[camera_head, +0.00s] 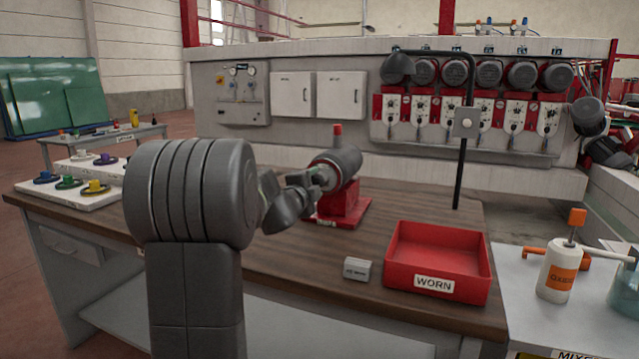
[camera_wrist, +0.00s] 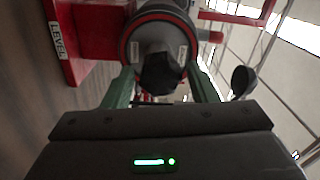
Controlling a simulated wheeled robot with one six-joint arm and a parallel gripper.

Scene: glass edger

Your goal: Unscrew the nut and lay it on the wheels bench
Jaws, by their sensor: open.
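The nut (camera_wrist: 160,74) is a dark hexagonal piece at the centre of the round spindle face in the wrist view. The spindle unit (camera_head: 343,163) is a grey cylinder on a red stand on the wooden wheels bench (camera_head: 290,255). My gripper (camera_wrist: 163,88) is open, with one green finger on each side of the nut. I cannot tell whether the fingers touch it. In the head view my arm hides the nut and most of my gripper (camera_head: 318,180).
A red bin marked WORN (camera_head: 437,284) and a small grey block (camera_head: 357,268) stand on the bench front right. Wheels sit on white trays (camera_head: 70,196) at left. A black post (camera_head: 461,160) rises behind the bin. The bench between block and spindle is clear.

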